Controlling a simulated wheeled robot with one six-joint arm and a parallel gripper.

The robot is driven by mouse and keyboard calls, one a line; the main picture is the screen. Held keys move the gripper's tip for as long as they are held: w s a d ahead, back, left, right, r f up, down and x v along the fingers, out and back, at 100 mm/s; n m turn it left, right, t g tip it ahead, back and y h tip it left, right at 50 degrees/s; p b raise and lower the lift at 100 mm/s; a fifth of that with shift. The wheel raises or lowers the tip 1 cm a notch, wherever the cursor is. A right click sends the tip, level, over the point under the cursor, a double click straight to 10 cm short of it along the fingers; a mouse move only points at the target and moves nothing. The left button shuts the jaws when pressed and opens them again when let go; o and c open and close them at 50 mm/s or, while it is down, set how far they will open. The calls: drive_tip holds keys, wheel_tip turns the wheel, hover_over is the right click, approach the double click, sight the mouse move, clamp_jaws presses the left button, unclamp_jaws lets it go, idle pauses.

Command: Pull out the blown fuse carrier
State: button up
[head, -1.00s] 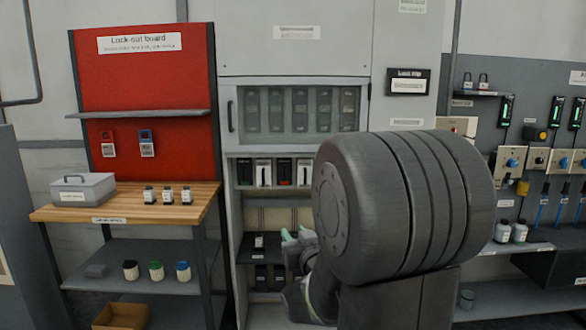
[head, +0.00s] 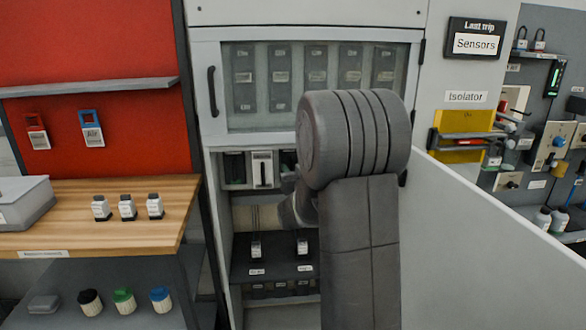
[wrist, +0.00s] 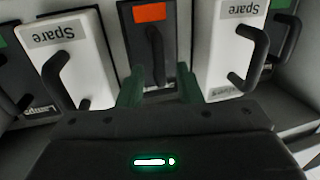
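In the wrist view, a dark fuse carrier (wrist: 148,72) with an orange flag and a black upright handle sits in the row, between two white carriers labelled Spare, one on the left (wrist: 72,62) and one on the right (wrist: 222,45). My gripper (wrist: 160,90) is open, with its green fingers apart in front of the dark carrier, one toward each side of its handle. I cannot tell whether they touch it. In the head view, my arm hides the gripper and most of the row; a white carrier (head: 262,170) and a green-flagged dark one (head: 234,171) show at its left end.
A glazed cabinet front (head: 312,85) is above the row. A shelf (head: 275,268) with small labelled items is below. A white panel (head: 490,215) juts out on the right.

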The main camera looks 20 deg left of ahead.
drive_tip(key=shift+w+a, duration=0.1)
drive_tip(key=shift+w, duration=0.05)
clamp_jaws()
drive_tip(key=shift+s+f, duration=0.1)
drive_tip(key=shift+s, duration=0.1)
drive_tip(key=b+v, duration=0.2)
drive_tip(key=v, duration=0.1)
drive_tip(key=shift+s, duration=0.35)
unclamp_jaws()
drive_tip(key=shift+s, duration=0.1)
